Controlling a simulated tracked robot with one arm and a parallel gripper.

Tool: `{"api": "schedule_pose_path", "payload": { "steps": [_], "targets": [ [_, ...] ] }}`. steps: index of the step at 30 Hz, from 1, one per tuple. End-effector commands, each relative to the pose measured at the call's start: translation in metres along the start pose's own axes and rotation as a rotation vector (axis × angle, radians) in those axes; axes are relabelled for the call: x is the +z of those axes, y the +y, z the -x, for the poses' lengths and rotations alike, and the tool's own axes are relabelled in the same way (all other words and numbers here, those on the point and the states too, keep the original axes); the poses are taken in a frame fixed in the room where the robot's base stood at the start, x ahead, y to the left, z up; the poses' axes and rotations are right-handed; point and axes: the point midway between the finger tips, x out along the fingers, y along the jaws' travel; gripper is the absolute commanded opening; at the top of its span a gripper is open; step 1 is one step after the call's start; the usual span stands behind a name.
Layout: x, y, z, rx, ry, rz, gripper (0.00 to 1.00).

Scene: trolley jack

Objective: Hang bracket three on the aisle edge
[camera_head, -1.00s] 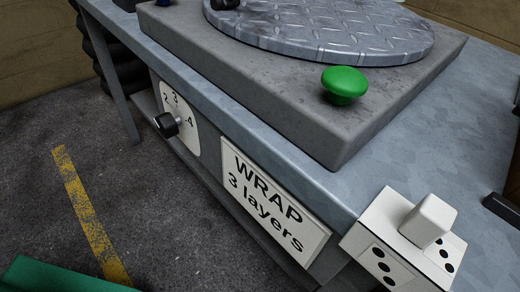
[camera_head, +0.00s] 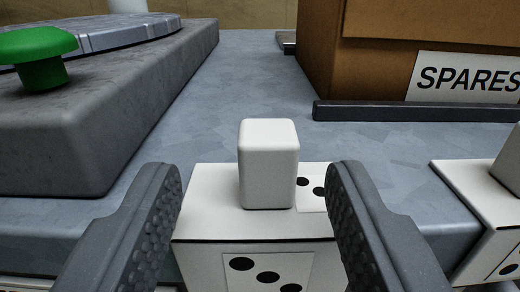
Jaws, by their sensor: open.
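A white bracket with three black dots on its front face (camera_head: 205,262) sits at the near edge of the grey-blue table (camera_head: 245,80). A rounded white knob (camera_head: 268,165) stands upright on its top, and part of a second dotted label shows beside the knob. My gripper (camera_head: 256,185) is open, with one dark ridged finger on each side of the knob. Clear gaps separate the fingers from the knob. The bracket's lower part is cut off by the frame.
A second white bracket (camera_head: 485,195) sits at the edge on the right, partly out of frame. A brown SPARES box (camera_head: 375,70) stands behind a dark rail (camera_head: 415,111). A grey slab (camera_head: 130,100) with a green button (camera_head: 38,55) is at left.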

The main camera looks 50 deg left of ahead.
Motion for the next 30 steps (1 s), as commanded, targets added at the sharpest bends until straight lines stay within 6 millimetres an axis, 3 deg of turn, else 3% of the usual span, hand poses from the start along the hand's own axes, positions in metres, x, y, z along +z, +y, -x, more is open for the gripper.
{"api": "schedule_pose_path", "payload": {
  "steps": [10, 19, 27, 30],
  "targets": [
    [0.001, 0.002, -0.021, 0.000, 0.000, 0.003, 0.47],
    [0.003, 0.005, -0.059, -0.001, 0.001, 0.001, 0.47],
    [0.002, 0.006, -0.064, 0.002, -0.001, 0.001, 0.47],
    [0.002, 0.006, -0.064, 0.002, -0.001, 0.001, 0.19]
  ]
}}
